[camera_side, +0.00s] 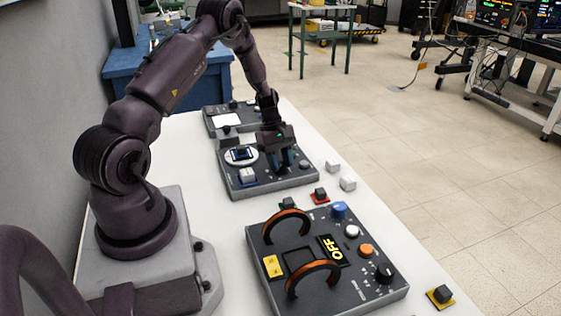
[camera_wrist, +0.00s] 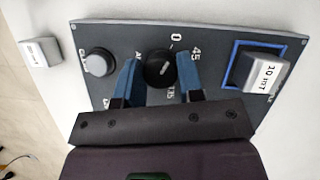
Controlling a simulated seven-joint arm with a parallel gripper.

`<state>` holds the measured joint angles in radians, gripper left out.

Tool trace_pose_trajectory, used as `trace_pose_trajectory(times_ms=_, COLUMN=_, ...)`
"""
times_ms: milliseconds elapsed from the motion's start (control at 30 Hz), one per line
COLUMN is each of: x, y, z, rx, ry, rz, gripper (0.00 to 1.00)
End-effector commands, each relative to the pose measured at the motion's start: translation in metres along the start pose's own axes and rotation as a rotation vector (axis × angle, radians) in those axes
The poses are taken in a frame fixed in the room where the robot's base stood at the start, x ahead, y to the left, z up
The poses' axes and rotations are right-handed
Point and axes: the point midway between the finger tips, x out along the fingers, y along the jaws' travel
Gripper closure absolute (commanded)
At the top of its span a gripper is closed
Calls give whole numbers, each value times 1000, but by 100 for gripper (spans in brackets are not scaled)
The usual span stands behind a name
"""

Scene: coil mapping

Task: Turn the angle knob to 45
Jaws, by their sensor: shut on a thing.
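The black angle knob (camera_wrist: 160,71) sits on a dark grey panel (camera_wrist: 110,32) in the wrist view. Labels "0" and "45" are printed beside it, with a partly covered label below. A small white mark shows on the knob, but I cannot tell exactly which label it points to. My gripper (camera_wrist: 160,68) has its two blue fingers on either side of the knob, shut on it. In the side view my gripper (camera_side: 284,164) reaches down onto the middle panel (camera_side: 240,190), and its fingers hide the knob.
The panel also carries a grey round knob (camera_wrist: 99,62) and a block labelled "10 INT" (camera_wrist: 260,70) in a blue frame. White blocks (camera_side: 348,183) lie to its right. A nearer panel (camera_side: 380,293) holds orange-and-black arches (camera_side: 287,225) and several knobs. Another panel (camera_side: 212,121) stands behind.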

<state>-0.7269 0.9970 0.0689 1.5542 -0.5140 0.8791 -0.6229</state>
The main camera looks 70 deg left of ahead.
Motion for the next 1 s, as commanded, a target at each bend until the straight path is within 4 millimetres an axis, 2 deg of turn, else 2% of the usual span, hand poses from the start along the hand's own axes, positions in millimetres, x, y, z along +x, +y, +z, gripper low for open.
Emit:
trace_pose_trajectory(times_ms=700, x=-1, y=2, z=0, rx=499, ry=2, rz=-206, gripper=89)
trace_pose_trajectory(times_ms=1000, x=0, y=2, z=0, rx=635, ry=2, rz=-263, gripper=89)
